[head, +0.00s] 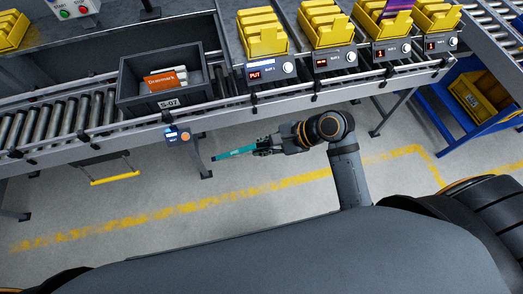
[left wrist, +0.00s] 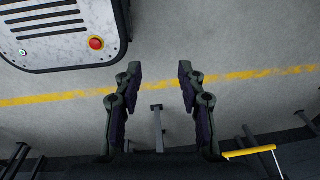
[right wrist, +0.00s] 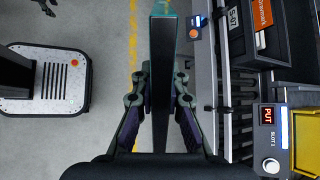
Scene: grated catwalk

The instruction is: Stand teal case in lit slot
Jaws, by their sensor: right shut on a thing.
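The teal case (head: 235,154) is a thin flat piece held by my right gripper (head: 266,148), pointing left over the floor in front of the conveyor. In the right wrist view the case (right wrist: 164,80) shows edge-on as a dark slab with a teal rim, between the closed-in fingers. The lit slot is a yellow rack (head: 261,36) whose blue-lit label (head: 267,70) reads PUT and SLOT 1. This rack looks empty and lies up and right of the case in the head view, apart from it. My left gripper (left wrist: 158,72) is open and empty above the floor.
A grey tote (head: 166,98) marked S-07 with an orange and white item stands left of the lit slot. More yellow racks (head: 325,28) stand to its right, one (head: 383,20) holding a purple case. The conveyor's front rail (head: 110,135) lies between case and racks.

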